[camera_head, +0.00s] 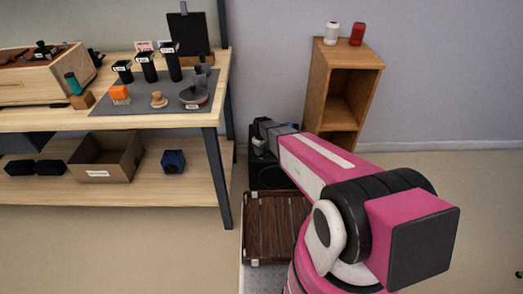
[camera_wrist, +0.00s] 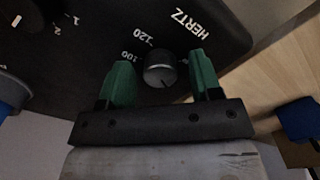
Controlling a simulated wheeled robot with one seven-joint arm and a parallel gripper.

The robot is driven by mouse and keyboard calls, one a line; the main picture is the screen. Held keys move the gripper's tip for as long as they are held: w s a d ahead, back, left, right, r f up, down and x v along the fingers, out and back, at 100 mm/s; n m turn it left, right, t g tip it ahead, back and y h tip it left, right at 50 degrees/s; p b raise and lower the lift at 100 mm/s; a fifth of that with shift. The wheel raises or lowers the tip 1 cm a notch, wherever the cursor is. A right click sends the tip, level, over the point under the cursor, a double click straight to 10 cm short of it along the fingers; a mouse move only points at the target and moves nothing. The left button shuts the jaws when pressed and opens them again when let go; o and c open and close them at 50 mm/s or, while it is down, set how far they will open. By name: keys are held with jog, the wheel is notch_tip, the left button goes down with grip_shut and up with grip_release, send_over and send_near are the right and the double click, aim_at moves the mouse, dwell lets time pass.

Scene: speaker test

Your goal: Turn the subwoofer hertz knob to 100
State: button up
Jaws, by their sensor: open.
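The hertz knob (camera_wrist: 160,70) is a small dark round knob on a black panel (camera_wrist: 95,50), in the wrist view. White print on the panel reads HERTZ, 120 and 100. The 100 is just left of the knob, partly beside a finger. I cannot clearly tell where the knob points. My gripper (camera_wrist: 161,76) is open, with one green finger on each side of the knob; I cannot tell whether either touches it. In the head view the black subwoofer (camera_head: 268,176) stands behind my pink arm, which hides part of it.
Another dial with small numbers (camera_wrist: 60,22) is on the panel's left. In the head view, a wooden workbench (camera_head: 150,125) with tools stands left, and a wooden cabinet (camera_head: 370,62) stands behind. A brown slatted box (camera_head: 268,228) lies in front of the subwoofer.

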jog(key=shift+f, duration=0.1)
jog(key=c, duration=0.9)
jog(key=shift+c, duration=0.2)
